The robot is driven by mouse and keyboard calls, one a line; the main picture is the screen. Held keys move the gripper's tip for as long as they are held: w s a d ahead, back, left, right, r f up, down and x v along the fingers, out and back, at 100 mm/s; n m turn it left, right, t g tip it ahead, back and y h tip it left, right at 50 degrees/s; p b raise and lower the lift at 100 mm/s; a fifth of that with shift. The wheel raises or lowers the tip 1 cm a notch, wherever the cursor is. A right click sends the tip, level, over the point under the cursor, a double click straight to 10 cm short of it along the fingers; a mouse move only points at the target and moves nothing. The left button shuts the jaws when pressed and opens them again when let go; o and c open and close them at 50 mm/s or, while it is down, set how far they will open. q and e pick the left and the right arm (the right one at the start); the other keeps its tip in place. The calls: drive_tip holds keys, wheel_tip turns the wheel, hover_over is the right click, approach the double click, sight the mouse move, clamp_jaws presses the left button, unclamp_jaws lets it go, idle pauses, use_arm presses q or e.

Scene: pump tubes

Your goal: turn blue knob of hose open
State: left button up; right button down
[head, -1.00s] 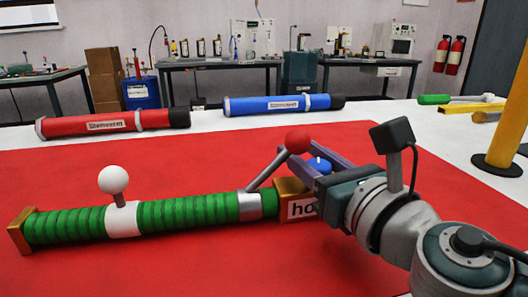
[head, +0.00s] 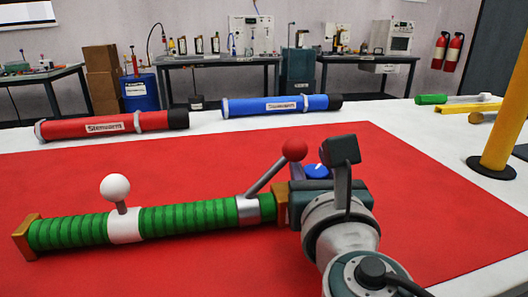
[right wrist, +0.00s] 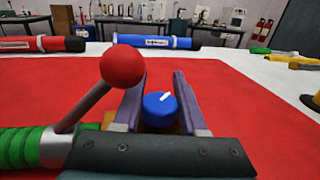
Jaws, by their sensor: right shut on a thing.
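The green ribbed hose (head: 190,217) lies on the red mat, with brass-coloured end pieces. The blue knob (head: 316,171) with a white mark is at its right end, partly hidden behind my right gripper in the head view. In the right wrist view the blue knob (right wrist: 160,109) sits between the two purple fingers of my right gripper (right wrist: 159,92), which is shut on it. The knob's white mark points up and to the right there. A lever with a red ball (right wrist: 122,66) stands just left of the fingers. My left gripper is not in view.
A white ball (head: 115,187) on a stem rises from the hose's left part. A red tube (head: 75,130) and a blue tube (head: 255,106) lie behind the red mat (head: 430,220). A yellow post (head: 505,120) stands at the right. The mat's right part is clear.

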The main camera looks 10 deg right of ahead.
drive_tip(key=shift+c, duration=2.2)
unclamp_jaws()
drive_tip(key=s, duration=0.3)
drive_tip(key=s+a+p, duration=0.1)
drive_tip(key=s, duration=0.5)
drive_tip(key=shift+s+a+p, duration=0.3)
drive_tip(key=shift+s+a, duration=0.1)
